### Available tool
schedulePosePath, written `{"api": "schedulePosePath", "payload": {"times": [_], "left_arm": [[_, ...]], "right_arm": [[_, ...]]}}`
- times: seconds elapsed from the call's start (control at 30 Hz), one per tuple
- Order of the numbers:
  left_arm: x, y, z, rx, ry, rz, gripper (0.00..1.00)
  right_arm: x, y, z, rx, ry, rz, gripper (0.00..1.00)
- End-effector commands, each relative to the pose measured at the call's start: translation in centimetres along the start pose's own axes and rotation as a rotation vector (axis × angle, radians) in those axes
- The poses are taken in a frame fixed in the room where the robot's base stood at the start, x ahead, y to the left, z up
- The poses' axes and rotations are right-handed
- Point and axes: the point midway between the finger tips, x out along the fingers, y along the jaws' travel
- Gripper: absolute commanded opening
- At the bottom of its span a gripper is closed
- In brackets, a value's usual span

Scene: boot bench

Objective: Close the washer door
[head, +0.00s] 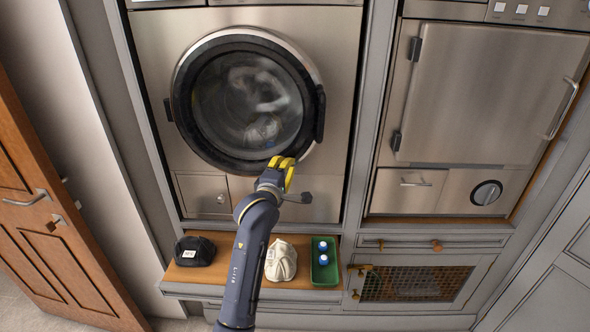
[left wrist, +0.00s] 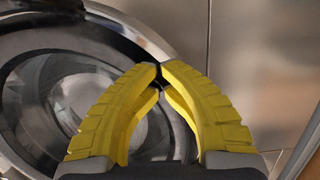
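The washer (head: 150,60) has a round door with a dark rim (head: 182,115) and a glass window (head: 245,100). A hinge is on the door's left and a black handle (head: 320,113) on its right. The door lies over the opening, flush or nearly flush; I cannot tell if it is latched. My left gripper (head: 282,163) is at the door's lower right edge, below the handle. In the left wrist view, its yellow fingertips (left wrist: 160,70) meet with nothing between them, in front of the door rim (left wrist: 140,35). Contact with the door is unclear. My right gripper is not in view.
A wooden bench (head: 225,271) below the washer holds a black cap (head: 194,251), a cream cap (head: 281,261) and a green tray (head: 325,277) with blue-topped items. A second steel appliance (head: 470,90) is at right. A wooden door (head: 50,220) stands at left.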

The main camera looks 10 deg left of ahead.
Motion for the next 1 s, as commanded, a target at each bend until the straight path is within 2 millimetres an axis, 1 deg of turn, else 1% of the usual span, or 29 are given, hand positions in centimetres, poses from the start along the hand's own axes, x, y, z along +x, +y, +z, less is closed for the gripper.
{"api": "schedulePosePath", "payload": {"times": [0.13,0.57,0.67,0.77,1.0], "left_arm": [[0.3,0.2,-0.5,0.001,0.007,0.002,0.00],[0.2,0.2,-0.6,0.002,0.009,0.002,0.00],[-0.6,0.1,-0.6,0.002,0.010,0.002,0.00],[-1.9,0.2,-0.6,0.000,0.009,0.003,0.00],[-6.3,0.1,-0.4,-0.002,0.006,0.003,0.00]], "right_arm": [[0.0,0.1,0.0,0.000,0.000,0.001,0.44],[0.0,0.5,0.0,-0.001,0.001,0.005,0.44],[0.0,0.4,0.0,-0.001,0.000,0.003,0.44],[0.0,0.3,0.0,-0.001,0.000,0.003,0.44],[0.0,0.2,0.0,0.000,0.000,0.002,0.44]]}}
